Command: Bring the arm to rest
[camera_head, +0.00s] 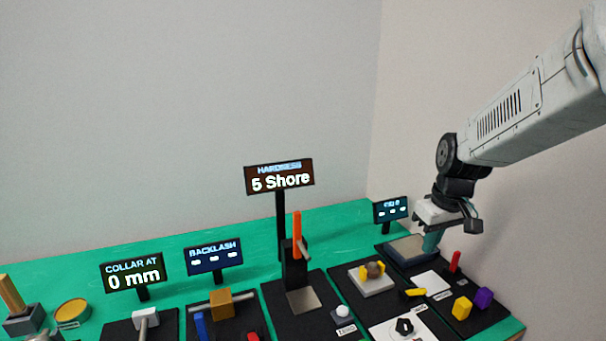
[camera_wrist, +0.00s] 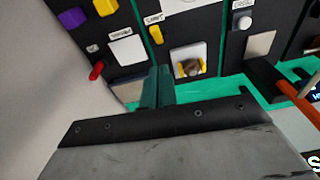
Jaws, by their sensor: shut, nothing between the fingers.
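My arm reaches in from the upper right of the head view, and my gripper (camera_head: 431,243) points down over the far right part of the green table. Its teal fingers are shut with nothing between them. In the wrist view the closed fingers of my gripper (camera_wrist: 157,85) show at the middle, in front of the black station boards. The grey-blue pad (camera_head: 408,248) lies close by the fingertips in the head view. I cannot tell whether they touch it.
A red peg (camera_head: 455,261), a yellow block (camera_head: 462,307) and a purple block (camera_head: 483,298) stand on the right board. A small display (camera_head: 391,211) stands left of my gripper. The hardness sign (camera_head: 280,177) rises at the middle. A wall is close on the right.

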